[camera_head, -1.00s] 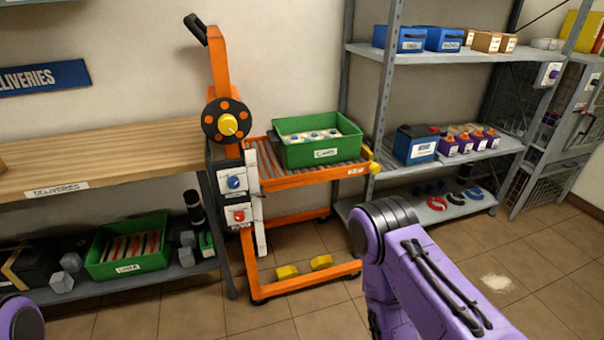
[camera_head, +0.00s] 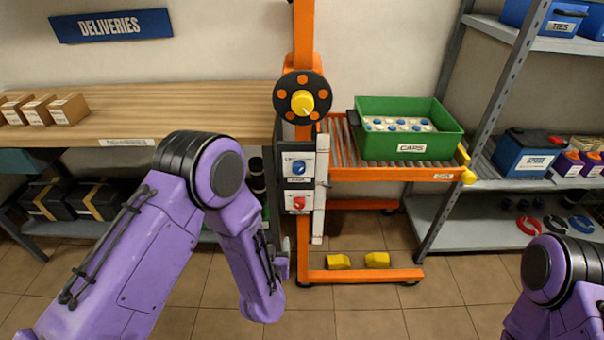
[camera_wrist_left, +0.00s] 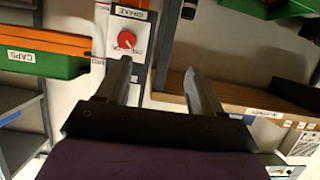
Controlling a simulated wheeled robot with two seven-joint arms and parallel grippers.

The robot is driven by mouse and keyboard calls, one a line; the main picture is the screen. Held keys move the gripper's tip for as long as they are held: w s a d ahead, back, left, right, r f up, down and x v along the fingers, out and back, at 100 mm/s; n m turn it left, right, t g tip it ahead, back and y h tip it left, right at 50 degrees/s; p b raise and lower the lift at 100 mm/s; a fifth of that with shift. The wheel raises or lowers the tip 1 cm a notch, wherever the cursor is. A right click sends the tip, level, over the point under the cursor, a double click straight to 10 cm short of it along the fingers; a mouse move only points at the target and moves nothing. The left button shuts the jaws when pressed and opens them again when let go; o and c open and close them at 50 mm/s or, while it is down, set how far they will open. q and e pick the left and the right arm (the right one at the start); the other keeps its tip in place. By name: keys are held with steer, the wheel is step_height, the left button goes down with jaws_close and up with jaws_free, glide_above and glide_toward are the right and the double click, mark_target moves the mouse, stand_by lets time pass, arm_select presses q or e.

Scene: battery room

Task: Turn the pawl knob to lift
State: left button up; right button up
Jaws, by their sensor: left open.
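The orange lift stand carries a white panel with a blue knob (camera_head: 299,167) above a red knob (camera_head: 298,203). The labels under both knobs are too small to read in the head view. The red knob (camera_wrist_left: 126,40) also shows in the left wrist view, beside a label reading BRAKE; the blue knob does not show there. My left gripper (camera_head: 283,260) is mostly hidden behind my forearm, low and left of the panel. In the left wrist view my left gripper (camera_wrist_left: 158,66) is open and empty, with the red knob beyond its left finger. My right gripper is out of view.
A yellow hub (camera_head: 302,103) on a black disc sits above the panel. A green CAPS bin (camera_head: 408,145) stands on the roller shelf to the right. The wooden bench (camera_head: 190,110) is on the left, and shelving (camera_head: 505,95) on the right. Yellow blocks (camera_head: 339,262) lie at the stand's base.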

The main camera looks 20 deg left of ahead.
mark_target(299, 172)
arm_select(q)
steer(key=w+d+r+t+y, duration=0.1)
steer(key=w+d+r+t, duration=0.35)
steer(key=w+r, duration=0.5)
steer(key=x, duration=0.3)
steer(key=r+x, duration=0.1)
steer(key=x, duration=0.1)
steer(key=p+x, duration=0.1)
steer(key=x, duration=0.2)
steer(key=shift+w+a+r, duration=0.1)
steer(key=shift+w+r, duration=0.1)
steer(key=shift+w, duration=0.05)
steer(key=c, duration=1.1)
